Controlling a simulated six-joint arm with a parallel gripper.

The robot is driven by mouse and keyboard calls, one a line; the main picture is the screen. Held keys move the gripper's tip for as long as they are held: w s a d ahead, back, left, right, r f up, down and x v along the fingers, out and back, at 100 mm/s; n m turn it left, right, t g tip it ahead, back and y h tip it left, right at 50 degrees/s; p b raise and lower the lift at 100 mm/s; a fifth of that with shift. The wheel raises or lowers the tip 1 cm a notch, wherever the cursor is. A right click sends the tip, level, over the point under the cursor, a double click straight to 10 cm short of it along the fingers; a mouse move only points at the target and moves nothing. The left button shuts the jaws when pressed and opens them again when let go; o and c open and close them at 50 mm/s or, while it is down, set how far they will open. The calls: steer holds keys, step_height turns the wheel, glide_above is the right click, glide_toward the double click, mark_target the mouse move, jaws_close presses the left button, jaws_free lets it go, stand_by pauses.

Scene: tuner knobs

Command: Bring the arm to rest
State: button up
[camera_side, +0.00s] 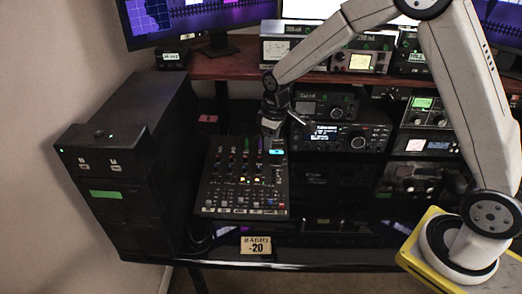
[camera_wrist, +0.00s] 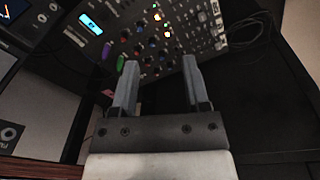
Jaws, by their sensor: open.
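My gripper (camera_wrist: 158,78) is open in the wrist view, its two grey fingers apart with nothing between them. Beyond the fingertips is a black mixer panel (camera_wrist: 205,22) with rows of small knobs and lit buttons. In the side view the mixer (camera_side: 240,190) lies on the dark desk, and my gripper (camera_side: 272,125) hangs over its far right corner. Its fingertips are too small there to make out. Whether they touch the panel cannot be told.
A black tower case (camera_side: 130,160) stands left of the mixer. Radio units (camera_side: 345,137) stand close on the right, with more on the wooden shelf (camera_side: 215,68) behind. Monitors (camera_side: 180,18) are at the back. A small label card (camera_side: 256,245) is at the desk's front edge.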

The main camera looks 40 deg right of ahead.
steer(key=s+r+m+t, duration=0.1)
steer(key=s+m, duration=0.3)
steer(key=s, duration=1.5)
steer(key=shift+s+d+r, duration=0.15)
steer(key=shift+d+r, duration=0.15)
steer(key=shift+r, duration=0.35)
